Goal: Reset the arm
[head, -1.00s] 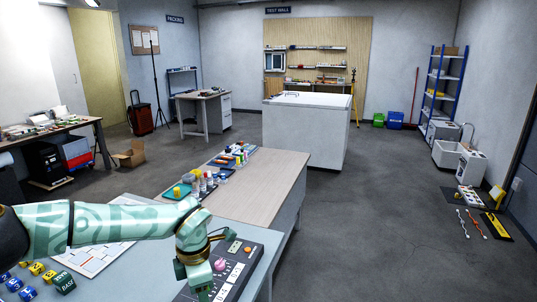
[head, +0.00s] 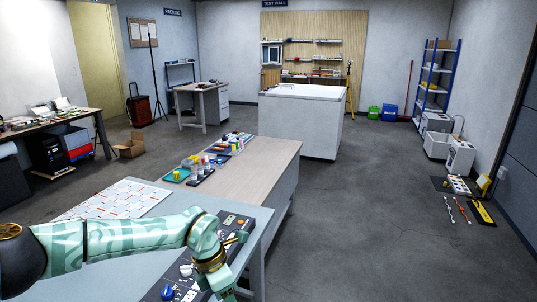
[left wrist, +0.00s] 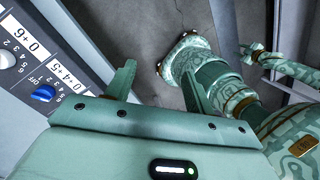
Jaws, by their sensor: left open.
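My left arm comes in from the left in the head view, reaching over the front table, and its gripper (head: 224,290) hangs low at the bottom edge, partly cut off. In the left wrist view its two fingers (left wrist: 157,88) are apart with only floor between them. A dark control panel (head: 174,284) lies on the front table beneath the wrist, partly hidden by the arm. It has a blue knob (head: 167,292) and a pale knob (head: 186,270). In the left wrist view, the blue knob (left wrist: 43,93) is left of the fingers, apart from them. My right gripper is not clearly seen.
A white chart (head: 115,200) lies on the grey table (head: 100,245). Behind is a wooden-topped table (head: 255,160) with several small bottles and coloured items on its left side. Open floor (head: 370,220) lies to the right.

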